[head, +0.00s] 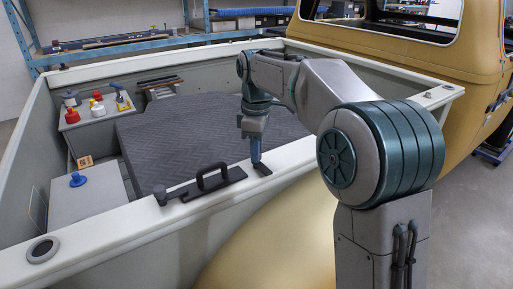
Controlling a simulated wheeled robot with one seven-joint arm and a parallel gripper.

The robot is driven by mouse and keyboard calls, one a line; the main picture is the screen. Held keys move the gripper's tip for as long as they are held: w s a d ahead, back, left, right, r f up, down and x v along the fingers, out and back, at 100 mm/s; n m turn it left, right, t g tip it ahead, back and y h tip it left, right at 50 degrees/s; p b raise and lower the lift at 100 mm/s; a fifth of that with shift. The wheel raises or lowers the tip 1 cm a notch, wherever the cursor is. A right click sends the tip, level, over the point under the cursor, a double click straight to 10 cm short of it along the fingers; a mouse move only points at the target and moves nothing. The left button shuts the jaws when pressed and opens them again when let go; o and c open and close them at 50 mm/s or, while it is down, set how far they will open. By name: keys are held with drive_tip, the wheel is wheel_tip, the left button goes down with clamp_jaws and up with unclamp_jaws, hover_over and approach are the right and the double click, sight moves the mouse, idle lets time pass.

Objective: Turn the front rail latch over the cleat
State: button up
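A black latch (216,183) lies along the cream near rail (110,228); it is a flat bar with a raised loop handle. A dark upright round piece (160,194) stands at its left end. A small dark flat piece (263,169) sits on the rail to the right of the bar, with a gap between. I cannot tell which of these two is the cleat. My gripper (257,160) points down at the small right piece, close above or touching it. It is right of the latch handle, not around it. Its fingers are too small to tell open from shut.
Inside the truck bed lies a dark ribbed panel (185,140). A grey box with a blue knob (78,180) and a tray with red, yellow and blue items (98,112) stand at left. The yellow cab (400,65) is behind my arm. A round ring (43,249) is set in the rail.

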drive_tip(key=shift+m, duration=0.3)
drive_tip(key=m+p, duration=0.2)
drive_tip(key=m, duration=0.1)
drive_tip(key=shift+r+m, duration=0.15)
drive_tip(key=shift+m, duration=0.15)
drive_tip(key=m+p, duration=0.1)
drive_tip(key=m, duration=0.4)
drive_tip(key=shift+m+p, duration=0.3)
drive_tip(key=m+p, duration=0.1)
drive_tip(key=m, duration=0.7)
drive_tip(key=shift+m+p, duration=0.3)
drive_tip(key=o, duration=1)
